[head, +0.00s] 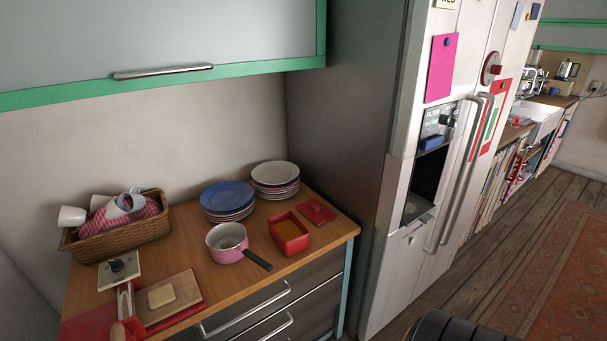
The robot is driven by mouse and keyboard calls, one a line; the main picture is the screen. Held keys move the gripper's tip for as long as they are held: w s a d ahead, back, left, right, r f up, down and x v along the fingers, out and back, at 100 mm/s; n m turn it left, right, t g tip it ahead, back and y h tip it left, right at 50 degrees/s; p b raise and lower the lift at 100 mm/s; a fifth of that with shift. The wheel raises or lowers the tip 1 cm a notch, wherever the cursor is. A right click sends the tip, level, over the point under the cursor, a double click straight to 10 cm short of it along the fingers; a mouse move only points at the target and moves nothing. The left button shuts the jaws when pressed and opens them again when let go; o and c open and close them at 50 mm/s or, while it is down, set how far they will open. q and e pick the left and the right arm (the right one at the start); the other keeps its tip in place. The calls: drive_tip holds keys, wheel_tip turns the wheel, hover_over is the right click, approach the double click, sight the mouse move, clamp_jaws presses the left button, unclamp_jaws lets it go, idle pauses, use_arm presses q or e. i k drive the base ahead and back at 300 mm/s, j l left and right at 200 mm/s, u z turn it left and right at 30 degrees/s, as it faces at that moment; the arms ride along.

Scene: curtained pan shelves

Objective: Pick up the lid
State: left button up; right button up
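A red, roughly square lid (317,212) lies flat on the wooden counter, near its right end. It has what looks like a small knob on top. An open red rectangular dish (289,234) with something orange-brown inside stands just in front and to the left of the lid, close to it. Neither of my grippers shows in the head view. A dark ridged part at the bottom right edge seems to be my own body.
A pink saucepan (227,246) with a dark handle stands left of the dish. Stacks of blue (227,197) and white (275,175) plates stand behind. A basket (118,236) with cups is at left. A tall fridge (400,210) stands right of the counter (205,278).

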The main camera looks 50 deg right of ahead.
sight(316, 211)
drive_tip(key=z, duration=1.65)
